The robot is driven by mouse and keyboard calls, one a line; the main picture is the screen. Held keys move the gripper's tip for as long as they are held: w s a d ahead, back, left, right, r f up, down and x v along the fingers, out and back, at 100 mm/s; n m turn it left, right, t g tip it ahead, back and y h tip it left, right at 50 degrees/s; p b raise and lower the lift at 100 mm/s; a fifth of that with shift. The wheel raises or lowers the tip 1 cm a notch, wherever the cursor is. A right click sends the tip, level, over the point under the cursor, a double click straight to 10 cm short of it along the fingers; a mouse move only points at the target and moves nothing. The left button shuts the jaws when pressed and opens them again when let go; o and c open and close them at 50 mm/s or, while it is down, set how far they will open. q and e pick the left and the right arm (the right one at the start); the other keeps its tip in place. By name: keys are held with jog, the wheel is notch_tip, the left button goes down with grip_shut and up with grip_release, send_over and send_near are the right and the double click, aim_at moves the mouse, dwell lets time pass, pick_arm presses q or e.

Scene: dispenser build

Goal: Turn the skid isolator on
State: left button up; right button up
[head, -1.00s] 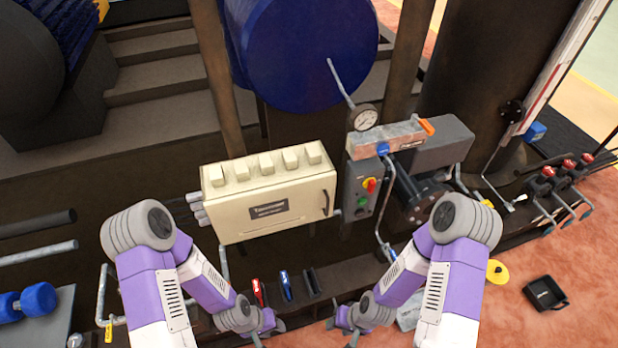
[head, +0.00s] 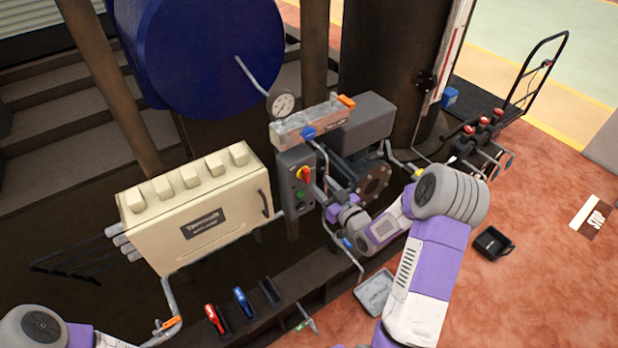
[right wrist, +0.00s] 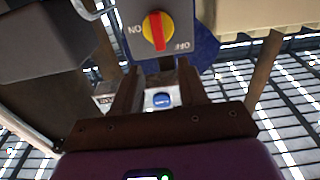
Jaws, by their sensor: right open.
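The skid isolator is a red handle on a yellow disc (head: 303,174), high on a grey control box (head: 292,210). In the right wrist view the isolator (right wrist: 157,30) is close, with ON and OFF lettering upside down around it. Its red handle stands nearly upright in that picture, lying along neither word clearly. My right gripper (head: 322,190) is beside the box, partly hidden by its own arm. In the right wrist view its two fingers (right wrist: 160,88) are apart and empty, pointing toward the isolator without touching it. My left gripper is out of view.
A cream cabinet (head: 205,220) stands left of the box. A flanged pipe (head: 372,182) is close on the right. Red and blue handled tools (head: 240,300) stand below.

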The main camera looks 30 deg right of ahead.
aim_at(308, 172)
jog(key=w, duration=0.7)
jog(key=shift+a+b, duration=0.4)
jog(key=shift+c, duration=0.4)
grip_shut()
